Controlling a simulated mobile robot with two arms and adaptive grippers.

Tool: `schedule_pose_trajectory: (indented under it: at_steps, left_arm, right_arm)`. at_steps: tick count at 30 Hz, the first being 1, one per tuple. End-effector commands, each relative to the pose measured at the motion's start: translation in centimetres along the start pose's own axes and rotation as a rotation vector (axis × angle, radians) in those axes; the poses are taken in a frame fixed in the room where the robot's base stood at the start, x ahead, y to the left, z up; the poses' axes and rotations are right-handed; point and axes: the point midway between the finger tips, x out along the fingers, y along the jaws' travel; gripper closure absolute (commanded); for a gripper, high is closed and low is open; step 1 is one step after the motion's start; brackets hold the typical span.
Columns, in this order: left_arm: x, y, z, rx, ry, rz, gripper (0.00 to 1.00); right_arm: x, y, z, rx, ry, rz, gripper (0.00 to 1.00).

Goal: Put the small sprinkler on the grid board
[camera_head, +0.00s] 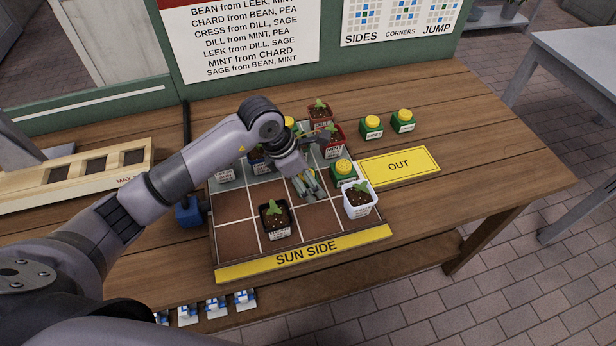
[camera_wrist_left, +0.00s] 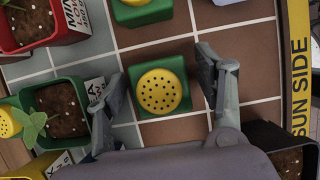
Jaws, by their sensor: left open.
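The grid board (camera_head: 230,235) lies on the wooden table, its yellow SUN SIDE strip along the front. My left gripper (camera_head: 309,187) is low over its middle. In the left wrist view, the gripper (camera_wrist_left: 166,88) is open, a finger on each side of a green sprinkler with a round yellow top (camera_wrist_left: 158,90). That sprinkler stands on the board and is hidden under the gripper in the head view. A second sprinkler (camera_head: 344,169) is on the board just to the right. Two more sprinklers, one left (camera_head: 373,126) and one right (camera_head: 403,120), stand on the table behind.
Near the gripper are a black pot (camera_head: 275,220), a white pot (camera_head: 360,200) and a red pot (camera_head: 334,141). A green pot (camera_wrist_left: 58,108) is close to one finger. A yellow OUT plate (camera_head: 400,166) lies right of the board. The table's right end is clear.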

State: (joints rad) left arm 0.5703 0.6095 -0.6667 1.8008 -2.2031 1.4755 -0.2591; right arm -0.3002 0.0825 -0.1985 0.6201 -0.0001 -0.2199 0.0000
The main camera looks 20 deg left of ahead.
Motion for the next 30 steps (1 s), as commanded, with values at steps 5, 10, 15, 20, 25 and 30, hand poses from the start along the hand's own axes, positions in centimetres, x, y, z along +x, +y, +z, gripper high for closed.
schedule_pose_trajectory:
  at_steps: [5, 10, 15, 20, 25, 30]
  left_arm:
    - [-0.1, 0.0, 0.1, 0.000, 0.000, 0.000, 0.37]
    - [-1.7, 0.1, 0.1, 0.001, -0.002, 0.003, 0.37]
    - [-5.3, 0.2, 0.1, 0.001, -0.002, 0.005, 0.37]
    - [-8.8, 0.2, 0.1, 0.001, -0.001, 0.005, 0.37]
    - [-11.2, 0.1, 0.1, 0.000, 0.000, 0.003, 0.37]
    - [-12.2, 0.0, 0.1, 0.001, 0.000, 0.001, 0.37]
  right_arm:
    - [-0.2, 0.0, 0.0, 0.000, 0.000, 0.000, 0.37]
    - [-0.1, 0.0, 0.0, 0.000, 0.000, 0.000, 0.37]
    - [0.3, -0.1, 0.0, 0.000, 0.000, -0.001, 0.37]
    - [0.6, -0.3, 0.0, 0.000, 0.001, -0.003, 0.37]
    - [0.8, -0.5, 0.0, 0.001, 0.001, -0.006, 0.37]
    - [0.9, -0.5, 0.0, 0.000, 0.001, -0.006, 0.37]
